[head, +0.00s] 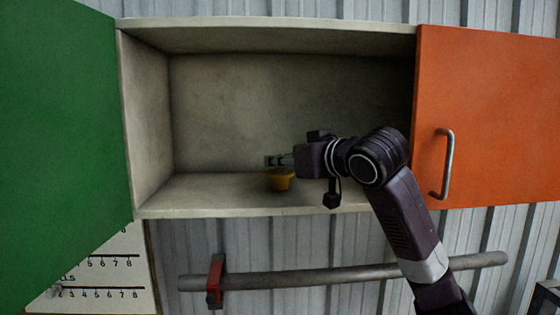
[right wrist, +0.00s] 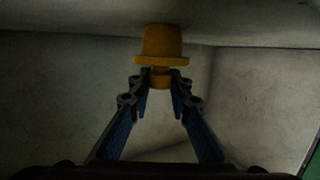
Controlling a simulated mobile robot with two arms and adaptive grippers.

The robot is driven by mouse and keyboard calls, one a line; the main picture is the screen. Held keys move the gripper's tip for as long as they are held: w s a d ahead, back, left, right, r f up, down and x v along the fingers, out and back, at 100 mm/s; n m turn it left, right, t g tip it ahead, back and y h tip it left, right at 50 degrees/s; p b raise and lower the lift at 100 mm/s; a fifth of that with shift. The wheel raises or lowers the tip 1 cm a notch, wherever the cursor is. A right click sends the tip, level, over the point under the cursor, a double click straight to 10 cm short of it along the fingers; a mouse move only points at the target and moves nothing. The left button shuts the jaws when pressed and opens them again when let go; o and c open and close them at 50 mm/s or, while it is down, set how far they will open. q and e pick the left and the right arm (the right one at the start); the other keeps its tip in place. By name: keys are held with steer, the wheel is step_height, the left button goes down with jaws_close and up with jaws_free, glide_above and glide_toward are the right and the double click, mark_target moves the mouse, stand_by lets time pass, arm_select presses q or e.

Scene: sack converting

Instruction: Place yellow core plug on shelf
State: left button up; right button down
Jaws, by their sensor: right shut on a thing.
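The yellow core plug (head: 281,182) is inside the open wall cabinet, low over the shelf floor (head: 220,193). My right gripper (head: 279,164) reaches in from the right and is shut on the plug's narrow knob. In the right wrist view, which looks upside down, the fingers (right wrist: 160,84) close on the knob, and the plug's flange and wide body (right wrist: 162,42) point at the shelf surface. The plug looks upright and at or very near the shelf; I cannot tell if it touches. My left gripper is not in view.
The cabinet is otherwise empty, with free room left of the plug. A green door (head: 60,130) stands open at left; an orange door (head: 490,115) with a metal handle (head: 445,165) is at right. Below, a grey bar (head: 300,276) with a red clamp (head: 215,281) crosses the corrugated wall.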

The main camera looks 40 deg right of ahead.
steer(key=shift+s+a+f, duration=0.1)
steer(key=shift+f, duration=0.05)
steer(key=c, duration=1.8)
jaws_free()
steer(key=shift+r, duration=0.25)
steer(key=shift+s, duration=0.35)
steer(key=b+v, duration=0.3)
steer(key=v, duration=0.8)
steer(key=shift+s+r+b, duration=0.1)
steer(key=shift+b, duration=0.2)
